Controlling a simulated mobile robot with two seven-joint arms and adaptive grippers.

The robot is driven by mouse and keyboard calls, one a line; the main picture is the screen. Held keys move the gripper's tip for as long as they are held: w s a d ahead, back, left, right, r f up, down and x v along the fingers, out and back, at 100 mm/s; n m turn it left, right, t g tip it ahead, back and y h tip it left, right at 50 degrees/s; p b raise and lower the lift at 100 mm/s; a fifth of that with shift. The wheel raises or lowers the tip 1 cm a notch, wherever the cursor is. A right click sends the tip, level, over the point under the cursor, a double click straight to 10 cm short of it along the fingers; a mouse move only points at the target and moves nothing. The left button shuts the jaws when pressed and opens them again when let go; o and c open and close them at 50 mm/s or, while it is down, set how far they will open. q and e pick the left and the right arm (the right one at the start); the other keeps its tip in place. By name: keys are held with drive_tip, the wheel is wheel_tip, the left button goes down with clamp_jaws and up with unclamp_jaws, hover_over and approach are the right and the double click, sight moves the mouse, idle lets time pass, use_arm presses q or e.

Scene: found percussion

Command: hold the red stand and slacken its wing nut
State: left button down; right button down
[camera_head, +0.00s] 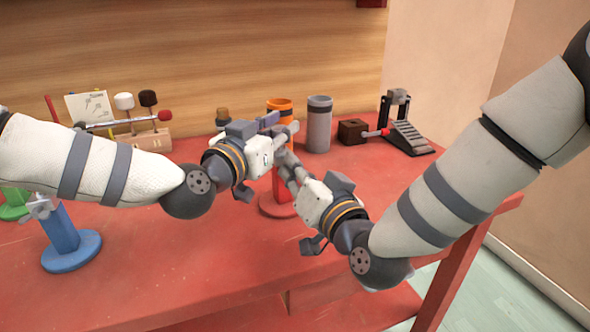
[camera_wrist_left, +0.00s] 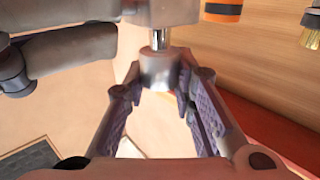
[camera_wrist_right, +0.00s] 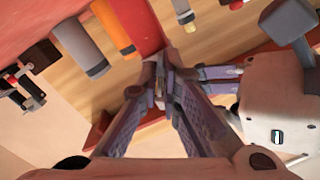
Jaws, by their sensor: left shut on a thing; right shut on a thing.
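The red stand (camera_head: 278,208) is on the table, its round base and lower post showing below my grippers; its post (camera_wrist_right: 144,25) also shows in the right wrist view. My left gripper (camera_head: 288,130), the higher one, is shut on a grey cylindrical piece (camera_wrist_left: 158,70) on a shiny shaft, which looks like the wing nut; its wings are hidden. My right gripper (camera_head: 282,160) comes from the lower right, just below. It is shut at the upper part of the stand; its fingers hide the exact contact. The two grippers' fingertips are very close together.
An orange can (camera_head: 280,104) and a grey can (camera_head: 319,125) stand behind. A black pedal (camera_head: 408,138) is at the back right. A blue stand (camera_head: 68,245) and a beater rack (camera_head: 150,139) are to the left. The front tabletop is clear.

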use_arm(q)
drive_tip(key=shift+s+d+f, duration=0.1)
drive_tip(key=shift+s+d, duration=0.1)
drive_tip(key=shift+d, duration=0.1)
use_arm(e)
drive_tip(key=c, duration=1.8)
unclamp_jaws()
drive_tip(key=shift+n, duration=0.3)
use_arm(q)
drive_tip(key=shift+w+a, duration=0.2)
drive_tip(key=shift+a, duration=0.05)
use_arm(e)
drive_tip(key=v, duration=1.2)
drive_tip(key=shift+d, duration=0.1)
use_arm(q)
drive_tip(key=c, duration=1.3)
unclamp_jaws()
